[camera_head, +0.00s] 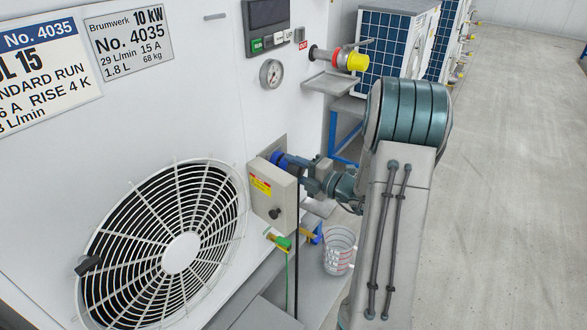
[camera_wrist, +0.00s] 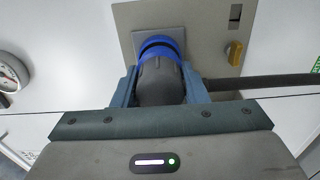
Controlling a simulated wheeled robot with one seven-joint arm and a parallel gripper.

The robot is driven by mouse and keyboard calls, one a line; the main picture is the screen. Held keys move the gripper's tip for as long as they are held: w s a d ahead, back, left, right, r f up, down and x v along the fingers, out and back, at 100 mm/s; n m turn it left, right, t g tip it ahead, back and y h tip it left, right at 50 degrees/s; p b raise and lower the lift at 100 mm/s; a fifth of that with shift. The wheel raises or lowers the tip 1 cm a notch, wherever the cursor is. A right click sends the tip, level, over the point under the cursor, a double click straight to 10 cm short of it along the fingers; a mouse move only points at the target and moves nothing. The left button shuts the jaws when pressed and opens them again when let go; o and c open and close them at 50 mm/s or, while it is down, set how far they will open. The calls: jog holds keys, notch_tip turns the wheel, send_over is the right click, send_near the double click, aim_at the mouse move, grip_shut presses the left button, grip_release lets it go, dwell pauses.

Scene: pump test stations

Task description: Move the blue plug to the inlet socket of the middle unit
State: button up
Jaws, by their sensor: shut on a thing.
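My gripper (camera_wrist: 160,78) is shut on the plug with its dark grey body and blue collar (camera_wrist: 161,46); one finger is on each side of the body. The blue collar is up against a square grey plate (camera_wrist: 146,38) on a beige panel; I cannot tell how deep the plug sits. In the head view, my gripper (camera_head: 297,163) and the blue plug (camera_head: 279,159) are at the beige box (camera_head: 270,205) on the front of the unit marked No. 4035 (camera_head: 200,125). My arm hides part of the area right of it. No inlet label is legible.
A gauge (camera_head: 270,73) and a red and yellow fitting (camera_head: 345,58) are above. A large fan grille (camera_head: 165,250) is left. A green-handled tap (camera_head: 281,241) and clear jug (camera_head: 339,250) are below. A dark cable (camera_wrist: 255,82) runs right. Open floor (camera_head: 500,200) lies right.

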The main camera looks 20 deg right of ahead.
jog(key=shift+w+a+p, duration=0.3)
jog(key=shift+w+p, duration=0.1)
jog(key=shift+w, duration=0.05)
dwell(0.7)
jog(key=o, duration=1.4)
jog(key=b+v, duration=0.2)
jog(key=v, duration=1.1)
jog(key=shift+s+d, duration=0.2)
jog(key=shift+s, duration=0.15)
jog(key=shift+a, duration=0.1)
